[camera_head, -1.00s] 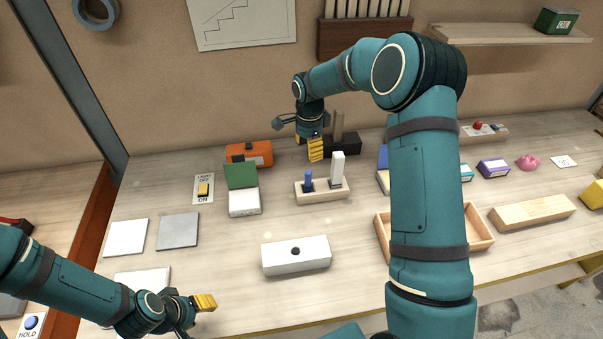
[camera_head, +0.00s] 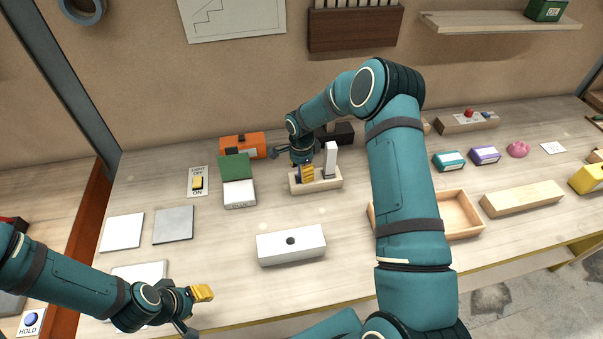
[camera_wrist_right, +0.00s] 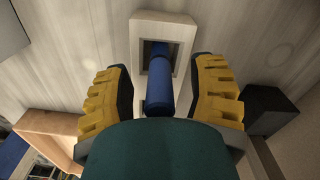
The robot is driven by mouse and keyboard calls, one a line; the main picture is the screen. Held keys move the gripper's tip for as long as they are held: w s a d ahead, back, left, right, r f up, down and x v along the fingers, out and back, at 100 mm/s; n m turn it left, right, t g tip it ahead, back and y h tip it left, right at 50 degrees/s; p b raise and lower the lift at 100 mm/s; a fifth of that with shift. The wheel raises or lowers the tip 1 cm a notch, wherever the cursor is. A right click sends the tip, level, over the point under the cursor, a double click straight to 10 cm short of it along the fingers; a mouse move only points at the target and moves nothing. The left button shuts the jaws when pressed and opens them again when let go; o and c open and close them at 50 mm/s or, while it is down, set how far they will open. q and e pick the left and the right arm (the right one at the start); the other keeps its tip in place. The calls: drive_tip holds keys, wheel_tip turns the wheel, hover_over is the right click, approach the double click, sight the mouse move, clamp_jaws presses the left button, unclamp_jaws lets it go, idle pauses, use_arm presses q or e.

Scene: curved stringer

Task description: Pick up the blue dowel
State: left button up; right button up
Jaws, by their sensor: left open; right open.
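The blue dowel (camera_wrist_right: 159,90) stands in a hole of the wooden holder (camera_head: 325,184); in the right wrist view it sits between my right gripper's two yellow fingers (camera_wrist_right: 163,98), with a gap on each side. In the head view my right gripper (camera_head: 306,174) is over the left part of the holder and hides the dowel. It is open. A white upright block (camera_head: 330,160) stands in the holder's right part. My left gripper (camera_head: 203,293) is open and empty over the front left of the table.
A white block with a dark hole (camera_head: 291,245) lies in front of the holder. A green-and-white box (camera_head: 238,193) stands to its left and an orange box (camera_head: 243,146) behind that. A wooden tray (camera_head: 462,216) is at right. Bare table lies between holder and white block.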

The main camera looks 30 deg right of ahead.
drive_tip(key=shift+f, duration=0.25)
drive_tip(key=shift+c, duration=0.4)
clamp_jaws()
